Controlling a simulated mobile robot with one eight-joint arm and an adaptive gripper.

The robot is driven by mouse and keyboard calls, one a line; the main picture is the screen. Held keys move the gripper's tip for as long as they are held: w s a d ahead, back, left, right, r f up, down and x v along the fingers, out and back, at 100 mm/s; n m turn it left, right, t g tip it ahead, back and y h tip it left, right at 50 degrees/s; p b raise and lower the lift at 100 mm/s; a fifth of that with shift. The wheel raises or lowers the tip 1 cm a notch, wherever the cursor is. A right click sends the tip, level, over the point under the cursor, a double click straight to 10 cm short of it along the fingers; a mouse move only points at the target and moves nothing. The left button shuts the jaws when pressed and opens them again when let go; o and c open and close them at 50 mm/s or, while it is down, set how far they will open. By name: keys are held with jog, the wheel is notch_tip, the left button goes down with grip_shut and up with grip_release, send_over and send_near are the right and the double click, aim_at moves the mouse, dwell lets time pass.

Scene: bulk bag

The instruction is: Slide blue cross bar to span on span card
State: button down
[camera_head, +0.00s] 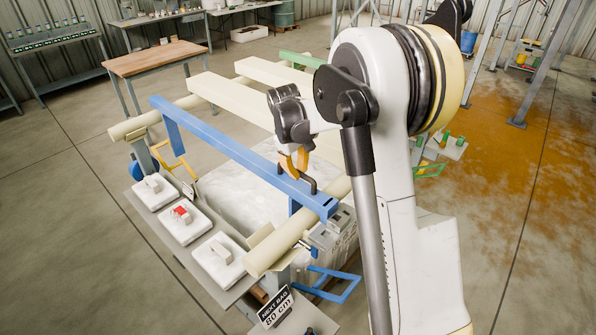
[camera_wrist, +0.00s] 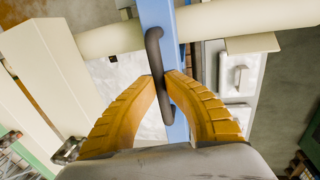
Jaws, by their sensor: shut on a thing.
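The blue cross bar (camera_head: 225,145) lies across the pale rails, running from upper left to lower right in the head view. It also shows in the wrist view (camera_wrist: 158,14). A dark handle (camera_wrist: 154,52) stands on the bar. My gripper (camera_head: 298,166) has its yellow fingers at this handle, and in the wrist view the fingertips (camera_wrist: 163,80) are closed on it from both sides. The card (camera_head: 275,307) reads "NEXT BAG 80 cm" and stands at the front, below the bar's near end.
A pale rail (camera_head: 266,252) runs under the bar's near end, another (camera_head: 128,127) under its far end. Cream beams (camera_head: 222,97) lie behind the bar. White pads, one with a red mark (camera_head: 181,212), sit on a grey shelf at left. A white bulk bag (camera_head: 235,190) is below.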

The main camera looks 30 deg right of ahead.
jog(key=d, duration=0.1)
jog(key=w+d+b, duration=0.1)
jog(key=d, duration=0.1)
jog(key=w+d, duration=0.1)
jog(key=d, duration=0.1)
jog(key=c, duration=1.7)
grip_release()
jog(key=o, duration=0.3)
jog(key=shift+w+d+f, duration=0.1)
jog(key=shift+d, duration=0.15)
jog(key=r, duration=0.4)
jog(key=a+r, duration=0.1)
jog(key=r, duration=0.3)
jog(key=s+a+r, duration=0.1)
jog(key=r, duration=0.3)
jog(key=shift+a, duration=0.2)
jog(key=shift+a+f+b, duration=0.1)
jog(key=shift+b, duration=0.25)
